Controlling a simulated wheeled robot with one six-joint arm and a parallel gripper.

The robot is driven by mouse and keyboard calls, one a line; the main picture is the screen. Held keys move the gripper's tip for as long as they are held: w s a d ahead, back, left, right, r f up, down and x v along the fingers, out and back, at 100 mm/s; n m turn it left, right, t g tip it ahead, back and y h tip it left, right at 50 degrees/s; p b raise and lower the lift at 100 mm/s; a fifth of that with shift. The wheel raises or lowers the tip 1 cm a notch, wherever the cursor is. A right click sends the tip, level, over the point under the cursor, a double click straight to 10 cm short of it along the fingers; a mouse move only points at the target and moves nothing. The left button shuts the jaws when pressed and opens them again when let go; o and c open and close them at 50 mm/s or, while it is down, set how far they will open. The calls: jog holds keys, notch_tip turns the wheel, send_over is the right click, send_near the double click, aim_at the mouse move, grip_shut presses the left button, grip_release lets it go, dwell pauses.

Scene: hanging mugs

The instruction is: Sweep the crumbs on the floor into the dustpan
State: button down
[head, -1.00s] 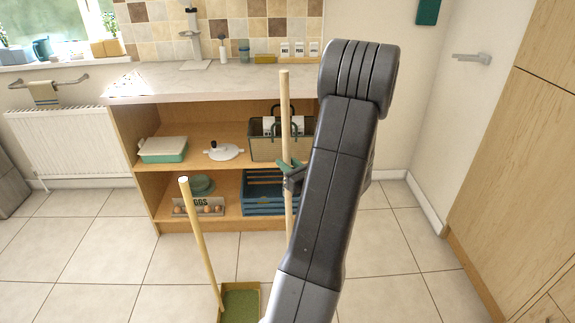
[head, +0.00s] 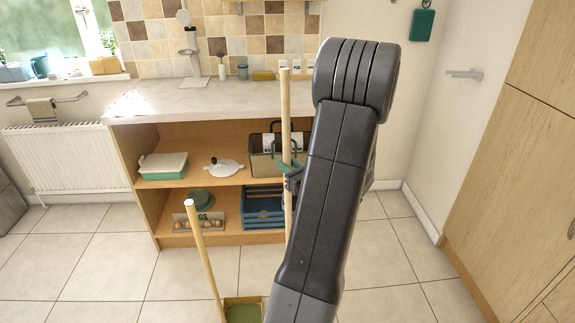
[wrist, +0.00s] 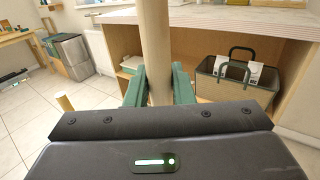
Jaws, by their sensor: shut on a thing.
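My gripper (head: 289,166) is shut on an upright wooden broom handle (head: 285,110). In the wrist view its green fingers (wrist: 158,88) close on both sides of the pale handle (wrist: 155,45). The broom's lower end is hidden behind my arm or below the picture. A green dustpan (head: 243,313) with a yellowish rim lies on the floor at the bottom edge of the head view, only partly in frame. Its long wooden handle (head: 205,255) leans up to the left. The top of that handle also shows in the wrist view (wrist: 65,102). I see no crumbs in these frames.
A wooden shelf unit with a pale worktop (head: 215,98) stands ahead. It holds a basket (head: 262,164), a blue crate (head: 262,208) and an egg box (head: 196,221). A radiator (head: 65,158) is at left, tall cupboards (head: 500,180) at right. Tiled floor (head: 105,270) is clear at left.

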jog(key=shift+d+r, duration=0.1)
jog(key=shift+s+d+r, duration=0.25)
jog(key=shift+s+d, duration=0.15)
jog(key=shift+s, duration=0.2)
jog(key=shift+s+d+r, duration=0.2)
jog(key=shift+s+d, duration=0.15)
jog(key=shift+s, duration=0.2)
